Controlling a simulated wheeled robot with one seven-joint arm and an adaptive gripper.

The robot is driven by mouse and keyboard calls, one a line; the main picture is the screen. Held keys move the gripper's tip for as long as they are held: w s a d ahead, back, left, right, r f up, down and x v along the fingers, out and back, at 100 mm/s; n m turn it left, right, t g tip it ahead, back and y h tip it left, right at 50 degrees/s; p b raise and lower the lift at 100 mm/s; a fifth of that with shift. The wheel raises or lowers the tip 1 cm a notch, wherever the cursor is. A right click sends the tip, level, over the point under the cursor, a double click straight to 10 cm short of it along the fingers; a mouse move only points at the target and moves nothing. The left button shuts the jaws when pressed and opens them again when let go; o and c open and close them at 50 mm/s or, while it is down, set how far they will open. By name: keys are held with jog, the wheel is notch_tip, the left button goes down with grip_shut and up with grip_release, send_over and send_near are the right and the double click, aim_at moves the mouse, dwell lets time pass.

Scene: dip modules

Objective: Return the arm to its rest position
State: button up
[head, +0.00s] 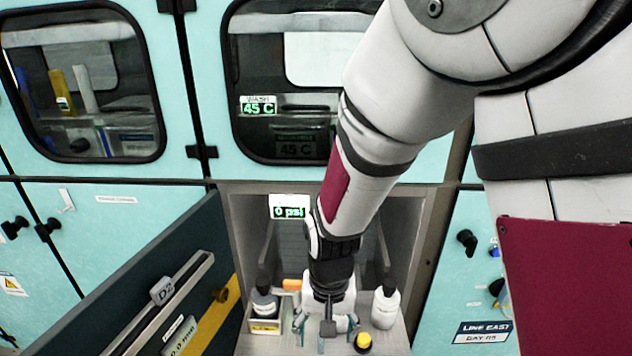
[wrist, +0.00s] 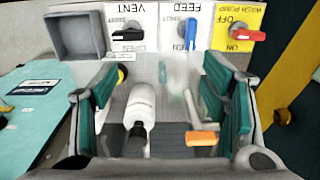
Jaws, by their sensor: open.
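My arm reaches down into an open grey bay in the teal cabinet wall. My gripper (head: 325,323) is at the bay's floor in the head view, with its fingers apart. In the wrist view my gripper (wrist: 160,85) shows green-padded fingers spread wide on both sides, holding nothing. A white bottle (wrist: 140,105) shows between the fingers, nearer the left one; I see no finger closed on it. An orange piece (wrist: 202,138) lies near the right finger and also shows in the head view (head: 291,285). No rest position is marked in either view.
A white bottle (head: 384,308) and a yellow cap (head: 363,341) are right of my gripper; a dark-capped bottle (head: 264,303) is left. A dark open door (head: 175,290) flanks the bay's left. A black handle (wrist: 128,33), blue handle (wrist: 191,33) and red handle (wrist: 248,35) face the wrist.

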jog(key=s+d+r+t+y, duration=0.15)
jog(key=d+r, duration=0.25)
jog(key=r, duration=0.4)
jog(key=s+d+r+h, duration=0.1)
jog(key=s+d+r, duration=0.1)
jog(key=d+r, duration=0.45)
jog(key=s+d+r+t, duration=0.2)
jog(key=s+d+r, duration=0.5)
jog(key=s+r, duration=0.2)
jog(key=s, duration=0.2)
jog(key=shift+s+r+n+t, duration=0.15)
jog(key=shift+s+n+t, duration=0.15)
jog(key=shift+s+t, duration=0.05)
